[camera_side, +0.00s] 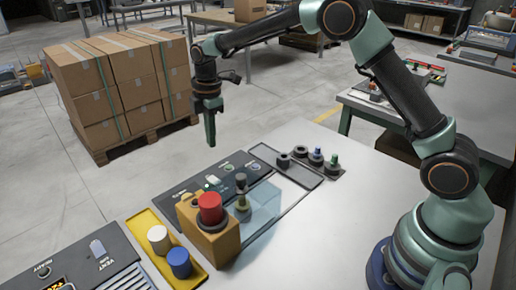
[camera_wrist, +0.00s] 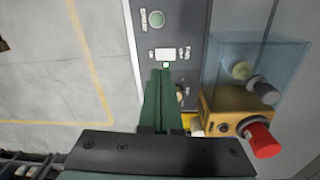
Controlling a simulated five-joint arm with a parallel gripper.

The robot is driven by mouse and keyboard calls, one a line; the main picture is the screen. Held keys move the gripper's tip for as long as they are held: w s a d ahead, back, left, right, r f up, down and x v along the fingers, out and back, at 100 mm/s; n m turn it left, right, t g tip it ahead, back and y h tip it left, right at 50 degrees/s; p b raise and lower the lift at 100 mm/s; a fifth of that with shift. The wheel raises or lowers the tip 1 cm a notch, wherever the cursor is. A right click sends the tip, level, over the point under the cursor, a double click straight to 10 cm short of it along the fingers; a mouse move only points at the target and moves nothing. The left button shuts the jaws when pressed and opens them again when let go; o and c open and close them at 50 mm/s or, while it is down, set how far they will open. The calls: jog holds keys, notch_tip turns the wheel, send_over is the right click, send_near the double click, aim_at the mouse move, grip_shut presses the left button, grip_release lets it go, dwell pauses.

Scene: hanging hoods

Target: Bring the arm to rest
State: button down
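My gripper (camera_side: 211,143) hangs fingers down in the side view, in the air beyond the far left edge of the work table. It is well above the floor and apart from everything on the table. In the wrist view its two green fingers (camera_wrist: 160,72) lie together with nothing visible between them. The fingertips overlap the grey control panel (camera_wrist: 176,12) in that view. My arm reaches up from the table's right side and bends down to the gripper.
On the table are a clear hood (camera_side: 265,205), a yellow box with a red button (camera_side: 210,208), a yellow tray (camera_side: 148,222) with white and blue cylinders, and a dark tray of knobs (camera_side: 300,160). Stacked cartons (camera_side: 125,85) stand behind left. The table's right middle is bare.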

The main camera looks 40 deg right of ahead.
jog(key=s+d+r+m+t, duration=0.2)
jog(key=s+d+r+m, duration=0.1)
jog(key=s+r+m, duration=0.4)
jog(key=s+d+r+m+t, duration=0.1)
jog(key=s+d+r+m, duration=0.3)
jog(key=s+r, duration=0.4)
jog(key=s+d+f+m+t, duration=0.1)
jog(key=s+f+m+t, duration=0.1)
jog(key=s+m, duration=0.3)
jog(key=s+f, duration=0.1)
jog(key=s, duration=0.2)
jog(key=shift+s+d, duration=0.2)
jog(key=shift+s, duration=0.2)
jog(key=shift+r, duration=0.1)
